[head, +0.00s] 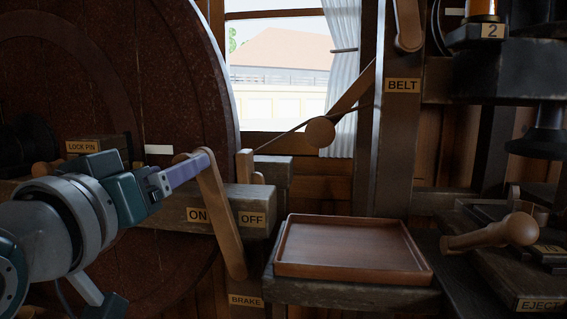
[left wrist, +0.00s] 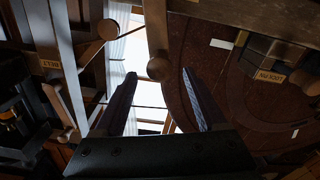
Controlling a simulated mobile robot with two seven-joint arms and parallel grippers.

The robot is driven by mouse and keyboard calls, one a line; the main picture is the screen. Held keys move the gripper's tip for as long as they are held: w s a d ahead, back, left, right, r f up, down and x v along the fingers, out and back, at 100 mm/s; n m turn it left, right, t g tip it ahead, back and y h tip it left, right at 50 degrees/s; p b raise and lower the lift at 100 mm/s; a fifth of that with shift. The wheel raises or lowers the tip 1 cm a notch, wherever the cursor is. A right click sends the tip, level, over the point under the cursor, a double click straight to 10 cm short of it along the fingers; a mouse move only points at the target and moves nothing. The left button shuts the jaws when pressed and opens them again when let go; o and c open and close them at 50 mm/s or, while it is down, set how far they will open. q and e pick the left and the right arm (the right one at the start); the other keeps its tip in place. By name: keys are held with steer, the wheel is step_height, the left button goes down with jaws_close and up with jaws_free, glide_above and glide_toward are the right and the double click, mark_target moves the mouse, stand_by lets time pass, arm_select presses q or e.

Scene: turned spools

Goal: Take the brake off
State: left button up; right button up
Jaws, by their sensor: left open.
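The brake lever (head: 222,215) is a wooden bar above the BRAKE label (head: 246,300). Its upper end leans left, to the side of the ON label (head: 197,215) and away from the OFF label (head: 251,219). My left gripper (head: 200,163) is at the lever's upper end, with a finger overlapping it in the head view. In the left wrist view the open fingers (left wrist: 158,73) stand on either side of the lever's round knob (left wrist: 160,68). I cannot tell whether they touch it. My right gripper is not in view.
A large reddish-brown wheel (head: 90,70) stands behind, with the LOCK PIN block (head: 82,147) in front. A shallow wooden tray (head: 350,250) lies to the right. The belt lever's knob (head: 320,132) hangs above it. The EJECT handle (head: 500,233) is farther right.

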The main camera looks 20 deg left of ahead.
arm_select(q)
steer(key=shift+x, duration=1.9)
jaws_close()
